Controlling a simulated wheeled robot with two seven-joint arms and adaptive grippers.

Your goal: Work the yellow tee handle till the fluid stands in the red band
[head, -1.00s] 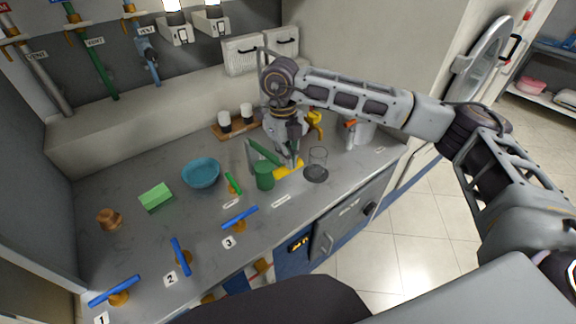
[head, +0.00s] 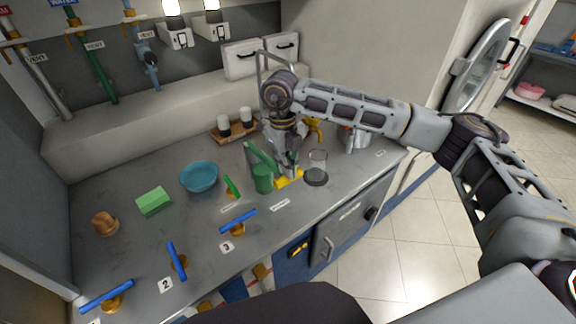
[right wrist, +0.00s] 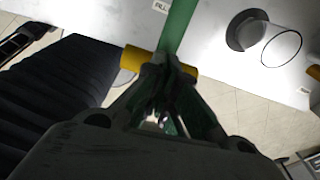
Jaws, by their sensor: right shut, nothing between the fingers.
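The yellow tee handle (head: 284,183) is a short crossbar on a green arm (head: 262,156), beside a green cylinder (head: 263,179) on the counter. My right gripper (head: 291,173) is shut and empty, pointing down at the handle. In the right wrist view its fingertips (right wrist: 173,67) lie in front of the middle of the yellow handle (right wrist: 132,58); contact is unclear. A clear glass (head: 317,160) with a dark bottom stands just right of the handle. I cannot make out a fluid level or red band. My left gripper is out of view.
A blue bowl (head: 199,177), a green block (head: 153,201) and a wooden knob (head: 105,223) sit on the counter at left. Blue-handled valves (head: 238,221) line the front edge. A wooden tray (head: 233,128) with white-topped jars stands behind. A metal pot (head: 357,139) stands at right.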

